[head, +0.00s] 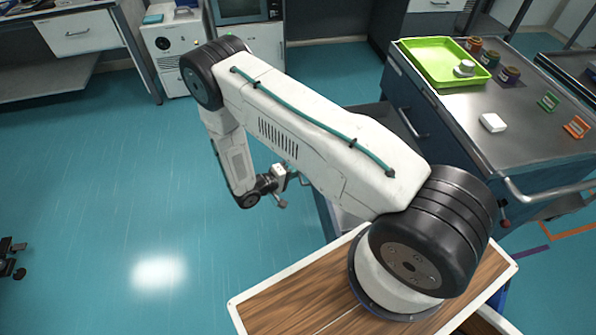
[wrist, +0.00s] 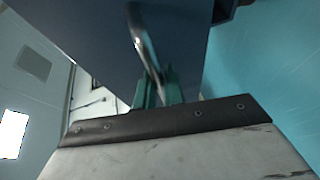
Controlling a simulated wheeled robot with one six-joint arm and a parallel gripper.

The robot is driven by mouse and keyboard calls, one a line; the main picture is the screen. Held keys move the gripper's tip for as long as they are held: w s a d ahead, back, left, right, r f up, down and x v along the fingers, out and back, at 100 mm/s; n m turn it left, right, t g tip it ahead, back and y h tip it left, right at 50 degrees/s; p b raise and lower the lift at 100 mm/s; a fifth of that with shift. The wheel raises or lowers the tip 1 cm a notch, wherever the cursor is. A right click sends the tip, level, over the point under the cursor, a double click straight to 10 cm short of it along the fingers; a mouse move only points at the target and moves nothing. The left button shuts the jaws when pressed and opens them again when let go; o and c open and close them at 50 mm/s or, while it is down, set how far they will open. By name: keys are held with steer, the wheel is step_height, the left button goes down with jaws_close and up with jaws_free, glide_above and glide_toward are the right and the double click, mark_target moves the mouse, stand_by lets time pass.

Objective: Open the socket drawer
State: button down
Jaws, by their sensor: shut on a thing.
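My gripper (wrist: 155,88) is shut on a curved metal drawer handle (wrist: 140,38) in the wrist view. The handle stands out from a dark blue drawer front (wrist: 75,28). In the head view my gripper (head: 285,186) is low, left of the workbench cabinet. A drawer with a blue front edge (head: 322,208) appears to stand out from the cabinet there, its grey inside partly showing. My arm hides most of it, so I cannot tell how far it is out. I see no label naming it.
The cabinet's metal top (head: 470,125) holds a green tray (head: 433,78), a white block (head: 493,122) and several small coloured items. Another drawer handle (head: 413,122) is on the cabinet's blue side. The teal floor (head: 110,180) left of my gripper is clear.

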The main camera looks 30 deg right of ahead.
steer(key=shift+w, duration=0.1)
steer(key=c, duration=1.5)
jaws_free()
steer(key=shift+a, duration=0.15)
steer(key=a+r, duration=0.1)
steer(key=a, duration=0.6)
steer(key=shift+s+a+r, duration=0.2)
steer(key=shift+s+r, duration=0.05)
steer(key=shift+s, duration=0.05)
